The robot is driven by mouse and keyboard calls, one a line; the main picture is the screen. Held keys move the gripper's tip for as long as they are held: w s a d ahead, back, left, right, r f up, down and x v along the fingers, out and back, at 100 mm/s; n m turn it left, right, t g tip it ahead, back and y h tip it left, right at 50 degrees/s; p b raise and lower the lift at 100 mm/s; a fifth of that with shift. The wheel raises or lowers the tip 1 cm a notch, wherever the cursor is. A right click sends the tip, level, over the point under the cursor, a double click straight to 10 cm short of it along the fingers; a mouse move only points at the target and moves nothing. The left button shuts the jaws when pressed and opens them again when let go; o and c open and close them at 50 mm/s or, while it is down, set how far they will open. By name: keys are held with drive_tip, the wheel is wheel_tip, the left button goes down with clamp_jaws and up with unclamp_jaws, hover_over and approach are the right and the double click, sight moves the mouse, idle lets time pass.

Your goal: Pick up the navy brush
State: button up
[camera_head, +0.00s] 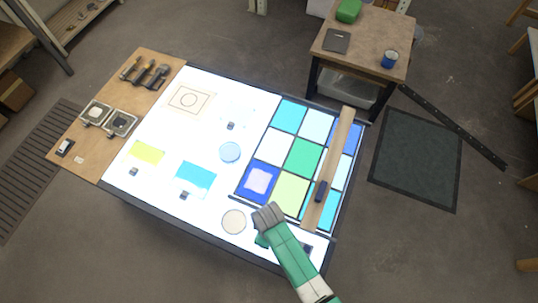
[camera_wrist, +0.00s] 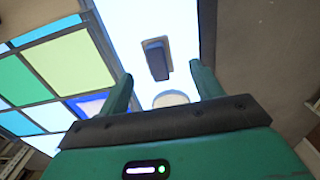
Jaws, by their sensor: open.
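A dark navy block-shaped piece on a tan base, which looks like the navy brush (camera_wrist: 157,62), lies on the bright white table surface in the wrist view. It shows between and beyond my fingertips, apart from them. In the head view it seems to be the dark shape (camera_head: 307,247) near the table's front right corner, partly hidden by my arm. My gripper (camera_wrist: 161,72) is open and empty, with green fingers spread. In the head view my gripper (camera_head: 261,240) hangs over the front of the table, largely hidden by my wrist.
A pale round disc (camera_head: 233,221) lies near my gripper. A wooden bar (camera_head: 339,145) with a navy block (camera_head: 321,191) crosses the coloured glass panes (camera_head: 303,157). Dark-handled tools (camera_head: 146,72) lie on the left board. A side table (camera_head: 360,40) stands behind.

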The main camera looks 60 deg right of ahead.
wheel_tip(320, 180, down, 2)
drive_tip(key=shift+a+f+b, duration=0.1)
drive_tip(key=shift+f+b, duration=0.05)
drive_tip(key=shift+b, duration=0.15)
drive_tip(key=f, duration=0.2)
drive_tip(key=f+b, duration=0.1)
drive_tip(key=f, duration=0.2)
drive_tip(key=shift+w+d+f+b, duration=0.1)
drive_tip(key=shift+w+d+b, duration=0.1)
drive_tip(key=shift+b, duration=0.1)
drive_tip(key=shift+c, duration=0.3)
drive_tip(key=c, duration=1.1)
wheel_tip(320, 180, up, 4)
drive_tip(key=shift+f+p, duration=0.1)
drive_tip(key=shift+p, duration=0.65)
drive_tip(key=s+a, duration=0.2)
drive_tip(key=a, duration=0.2)
drive_tip(key=s+a+r+p, duration=0.1)
drive_tip(key=s+a, duration=0.2)
drive_tip(key=a, duration=0.2)
drive_tip(key=s+a, duration=0.2)
drive_tip(key=a, duration=0.3)
drive_tip(key=shift+s+r+p, duration=0.15)
drive_tip(key=shift+s+p, duration=0.2)
